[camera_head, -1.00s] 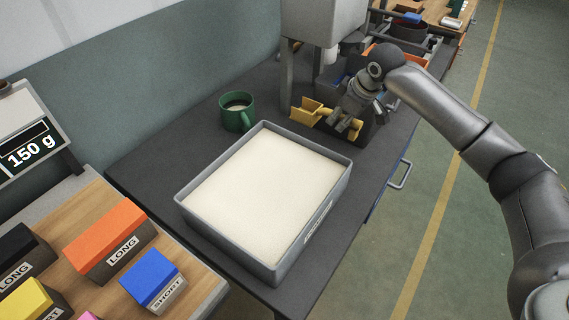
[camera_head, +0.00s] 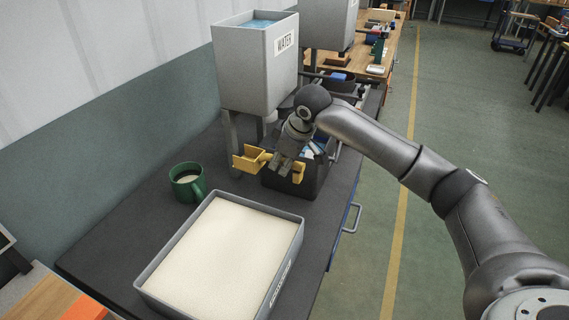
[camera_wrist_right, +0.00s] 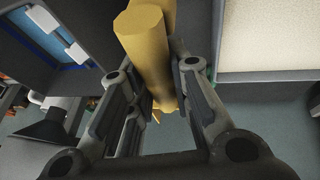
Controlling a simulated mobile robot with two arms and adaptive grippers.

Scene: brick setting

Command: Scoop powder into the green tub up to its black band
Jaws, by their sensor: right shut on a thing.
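The green tub (camera_head: 187,182), mug-shaped with a handle, stands on the dark bench at left in the head view. Some pale powder shows inside it; I cannot make out its black band. A grey tray (camera_head: 292,245) full of level pale powder lies in front of it; its powder shows in the wrist view (camera_wrist_right: 270,35). My right gripper (camera_head: 279,166) is shut on a yellow scoop (camera_head: 249,158), above the bench behind the tray. The scoop's thick yellow handle (camera_wrist_right: 146,45) sits between the fingers in the wrist view. My left gripper is not in view.
A grey tank marked WATER (camera_head: 256,65) stands on legs behind the gripper. A dark bin (camera_head: 310,182) with blue inside is right beside and below the gripper. A drawer handle (camera_head: 352,217) juts from the bench's right side. Bench between tub and tank is clear.

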